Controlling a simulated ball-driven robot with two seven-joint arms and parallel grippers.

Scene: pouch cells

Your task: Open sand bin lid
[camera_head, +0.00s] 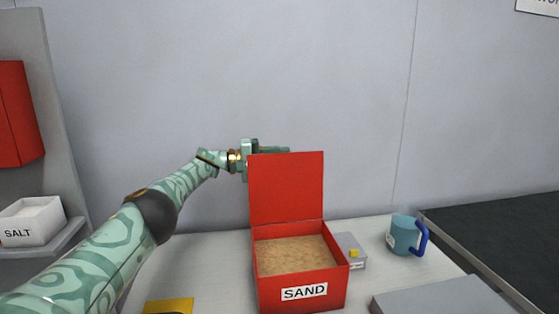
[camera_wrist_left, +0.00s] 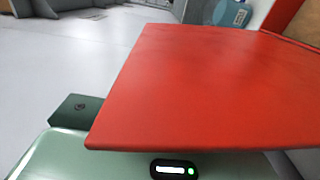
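The sand bin (camera_head: 298,291) is a red box labelled SAND, full of tan sand (camera_head: 295,256). Its red lid (camera_head: 287,188) stands open, upright at the back edge of the bin. My left gripper (camera_head: 270,149) is at the top edge of the lid, partly hidden behind it. In the left wrist view the lid (camera_wrist_left: 205,90) fills the middle, close to the camera, and covers most of the fingers. One dark green finger (camera_wrist_left: 78,114) shows at its left. I cannot tell whether the fingers touch the lid. My right gripper is out of view.
A blue mug (camera_head: 403,236) and a small grey device with a yellow part (camera_head: 354,253) stand right of the bin. A grey slab (camera_head: 445,298) lies at front right. A yellow item (camera_head: 168,306) lies at front left. A white SALT box (camera_head: 33,222) sits on a shelf at left.

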